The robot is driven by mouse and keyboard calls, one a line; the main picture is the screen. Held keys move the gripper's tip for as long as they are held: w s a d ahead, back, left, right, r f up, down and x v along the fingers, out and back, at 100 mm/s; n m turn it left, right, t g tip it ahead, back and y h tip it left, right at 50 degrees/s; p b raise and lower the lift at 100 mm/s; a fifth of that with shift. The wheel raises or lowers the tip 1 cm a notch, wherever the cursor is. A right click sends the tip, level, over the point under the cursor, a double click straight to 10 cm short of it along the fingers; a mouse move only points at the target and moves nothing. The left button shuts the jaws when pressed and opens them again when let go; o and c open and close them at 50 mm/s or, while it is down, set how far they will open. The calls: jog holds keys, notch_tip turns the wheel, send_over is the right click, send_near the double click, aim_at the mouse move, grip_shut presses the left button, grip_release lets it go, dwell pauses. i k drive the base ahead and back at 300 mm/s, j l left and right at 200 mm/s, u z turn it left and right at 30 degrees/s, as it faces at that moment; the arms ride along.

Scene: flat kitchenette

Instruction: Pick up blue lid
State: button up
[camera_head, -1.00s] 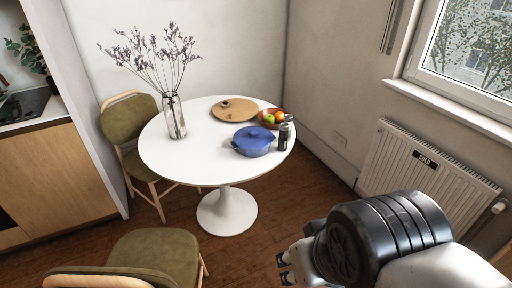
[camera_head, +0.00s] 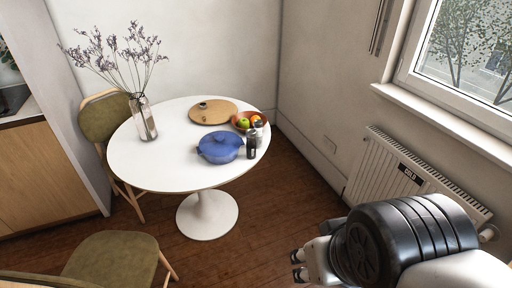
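A blue lid (camera_head: 219,141) sits on a blue pot (camera_head: 220,155) near the front right of the round white table (camera_head: 150,178). My gripper (camera_head: 298,266) is at the lower right, in front of the table and well apart from the lid. Its small dark fingertips point left with a gap between them, and nothing shows between them. Much of the gripper is hidden behind my own wrist.
Two shakers (camera_head: 252,146) stand right of the pot, with a fruit bowl (camera_head: 246,121) behind. A round wooden board (camera_head: 213,111) and a glass vase (camera_head: 144,118) are also on the table. Green chairs (camera_head: 112,260) stand front left and behind. A radiator (camera_head: 408,178) is at right.

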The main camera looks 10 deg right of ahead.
aim_at(222, 143)
jog(key=i+j+u, duration=0.15)
jog(key=i+u, duration=0.15)
jog(key=i, duration=0.4)
jog(key=i+u, duration=0.35)
jog(key=i, duration=0.35)
jog(key=i+l+u, duration=0.15)
jog(key=i+u, duration=0.15)
jog(key=i, duration=0.4)
